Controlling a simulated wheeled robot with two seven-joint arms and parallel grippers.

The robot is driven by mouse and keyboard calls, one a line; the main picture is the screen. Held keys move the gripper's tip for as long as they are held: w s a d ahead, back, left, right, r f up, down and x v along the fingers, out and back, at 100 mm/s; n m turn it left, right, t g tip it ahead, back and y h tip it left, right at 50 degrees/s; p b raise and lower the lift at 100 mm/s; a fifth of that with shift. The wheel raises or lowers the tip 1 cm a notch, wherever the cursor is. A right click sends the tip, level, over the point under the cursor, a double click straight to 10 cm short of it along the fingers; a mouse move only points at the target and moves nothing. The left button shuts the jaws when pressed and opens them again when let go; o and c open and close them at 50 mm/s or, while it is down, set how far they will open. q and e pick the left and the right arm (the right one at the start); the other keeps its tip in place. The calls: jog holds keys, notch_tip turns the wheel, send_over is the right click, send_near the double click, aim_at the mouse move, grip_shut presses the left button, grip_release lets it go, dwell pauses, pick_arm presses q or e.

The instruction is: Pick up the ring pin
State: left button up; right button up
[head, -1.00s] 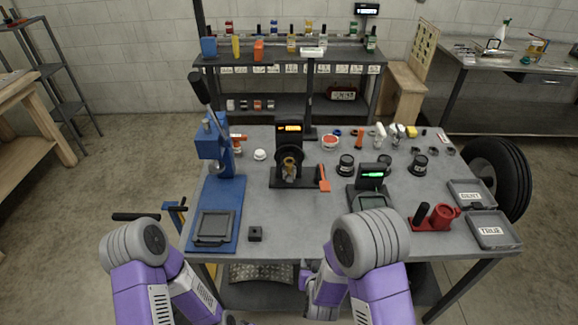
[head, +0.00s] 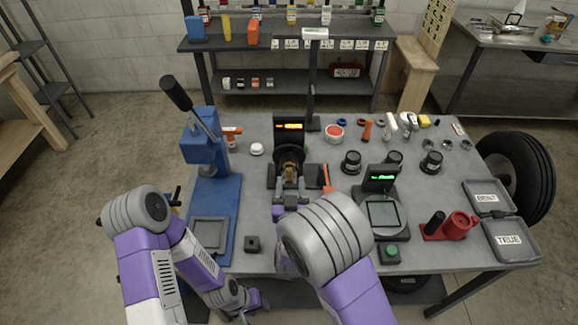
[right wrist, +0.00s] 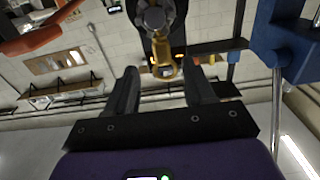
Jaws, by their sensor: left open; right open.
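The ring pin (head: 290,169) is a small brass-coloured piece at the front of a black stand (head: 289,130) with a lit orange display. In the right wrist view the brass ring (right wrist: 166,68) hangs from a dark round holder. My right gripper (head: 290,187) is open right in front of it. In the right wrist view the fingers (right wrist: 163,73) stand either side of the ring, with gaps on both sides; how far it reaches between them is hard to tell. My left gripper (head: 250,308) is low, before the table's front edge, with its fingertips small in view.
A blue press (head: 212,165) stands left of the stand, and an orange-handled tool (head: 326,177) lies close to its right. A device with a green display (head: 381,187) and a red fixture (head: 456,225) are further right. Labelled trays (head: 512,240) are at the right edge.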

aim_at(289, 171)
jog(key=shift+w+r, duration=0.3)
jog(key=shift+w, duration=0.4)
jog(key=w, duration=0.4)
jog(key=shift+w+a+p, duration=0.1)
jog(key=shift+a+p, duration=0.1)
jog(key=shift+p, duration=0.1)
jog(key=shift+c, duration=0.3)
grip_shut()
